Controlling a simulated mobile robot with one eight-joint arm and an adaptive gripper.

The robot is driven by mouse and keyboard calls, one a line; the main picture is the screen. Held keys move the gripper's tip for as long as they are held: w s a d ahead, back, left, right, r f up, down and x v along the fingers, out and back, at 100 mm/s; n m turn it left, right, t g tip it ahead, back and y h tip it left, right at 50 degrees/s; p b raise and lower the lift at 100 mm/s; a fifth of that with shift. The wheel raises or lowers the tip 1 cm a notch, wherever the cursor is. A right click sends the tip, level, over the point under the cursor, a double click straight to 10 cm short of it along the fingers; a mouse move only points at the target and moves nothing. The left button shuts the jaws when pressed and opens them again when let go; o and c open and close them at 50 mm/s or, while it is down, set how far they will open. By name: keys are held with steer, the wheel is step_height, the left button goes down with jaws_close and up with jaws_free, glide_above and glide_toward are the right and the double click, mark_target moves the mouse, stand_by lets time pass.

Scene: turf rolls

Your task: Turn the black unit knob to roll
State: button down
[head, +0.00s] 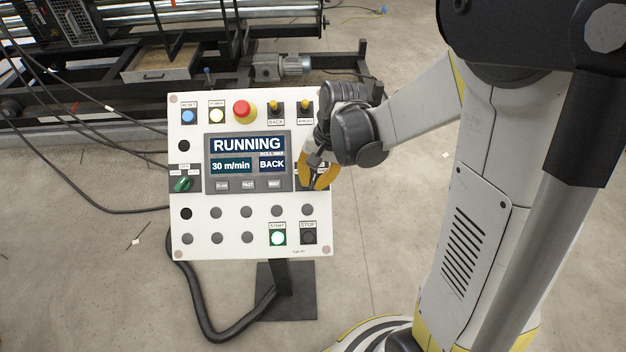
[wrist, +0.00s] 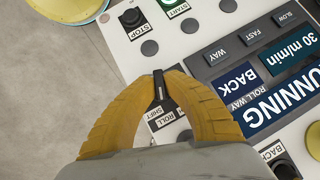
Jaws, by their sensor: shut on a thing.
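The black unit knob (wrist: 159,88) is on the right side of the white control panel (head: 190,242). In the wrist view it shows as a narrow black handle with a pale line, beside labels reading ROLL (wrist: 165,121) and SHIFT. My gripper (wrist: 164,76) has its yellow fingers shut on the knob, one on each side. In the head view my gripper (head: 318,178) covers most of the knob. I cannot tell which label the knob points to.
The panel display (head: 248,162) reads RUNNING, 30 m/min and BACK. The START button (head: 278,237) glows green, and STOP (head: 308,235) is beside it. A red emergency button (head: 244,110), back and ahead switches and a green knob (head: 183,184) surround the display. Cables and a machine lie behind.

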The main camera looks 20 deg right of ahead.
steer(key=c, duration=1.5)
jaws_free()
steer(key=shift+o, duration=0.2)
steer(key=v, duration=1.2)
steer(key=s+a+r+n+t+h, duration=0.2)
steer(key=s+n+t, duration=0.3)
steer(key=s, duration=0.6)
steer(key=shift+a+r+n+t, duration=0.2)
steer(key=shift+r+n+t, duration=0.25)
steer(key=shift+n, duration=0.45)
